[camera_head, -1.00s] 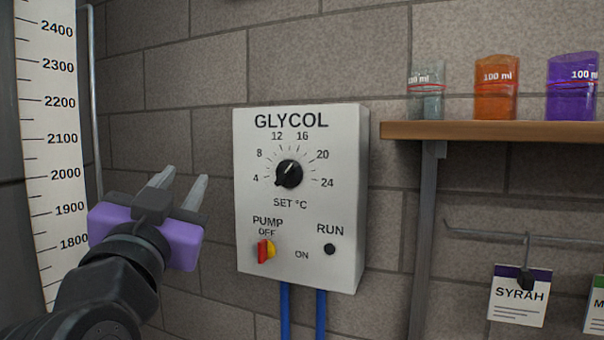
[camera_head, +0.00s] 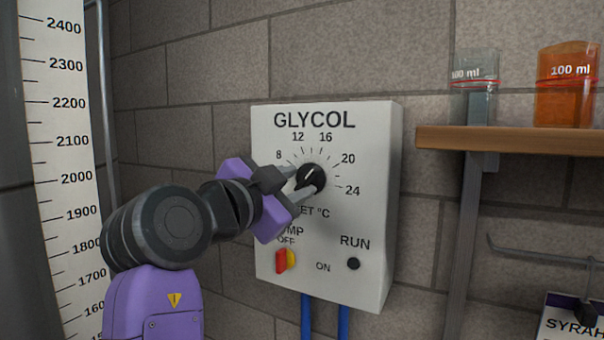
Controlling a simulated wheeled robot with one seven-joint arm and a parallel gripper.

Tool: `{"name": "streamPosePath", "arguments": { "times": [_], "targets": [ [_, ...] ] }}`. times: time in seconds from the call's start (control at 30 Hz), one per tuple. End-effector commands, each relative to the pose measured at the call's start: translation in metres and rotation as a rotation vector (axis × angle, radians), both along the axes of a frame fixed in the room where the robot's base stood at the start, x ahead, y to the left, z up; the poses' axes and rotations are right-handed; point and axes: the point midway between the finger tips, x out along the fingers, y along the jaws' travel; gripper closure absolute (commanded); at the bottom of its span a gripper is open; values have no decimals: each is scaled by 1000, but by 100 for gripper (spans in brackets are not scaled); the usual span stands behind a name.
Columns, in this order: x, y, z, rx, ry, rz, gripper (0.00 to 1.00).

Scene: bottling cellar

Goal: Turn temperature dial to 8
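The temperature dial (camera_head: 312,175) is a round black knob with a white pointer line on the white GLYCOL box (camera_head: 375,215). The line points up and slightly right, near the 16 side of the scale. The 8 mark (camera_head: 279,155) is at the dial's upper left; the 4 mark is hidden behind my gripper. My gripper (camera_head: 304,181) reaches in from the left. Its two grey fingers are apart, one at the knob's upper left and one at its lower left. Whether they touch the knob I cannot tell.
A wooden shelf (camera_head: 510,141) with beakers is at the right. A tall scale (camera_head: 68,150) stands at the left.

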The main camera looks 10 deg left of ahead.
Motion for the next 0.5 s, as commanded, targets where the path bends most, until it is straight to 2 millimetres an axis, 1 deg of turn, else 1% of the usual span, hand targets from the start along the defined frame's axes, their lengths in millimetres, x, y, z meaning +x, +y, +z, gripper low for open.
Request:
{"name": "streamPosePath", "arguments": {
  "times": [0.1,0.2,0.5],
  "targets": [
    [14,-5,2,-2,1,-1,67],
    [21,-7,1,-1,0,0,67],
    [25,-9,0,0,-1,2,67]
  ]
}}
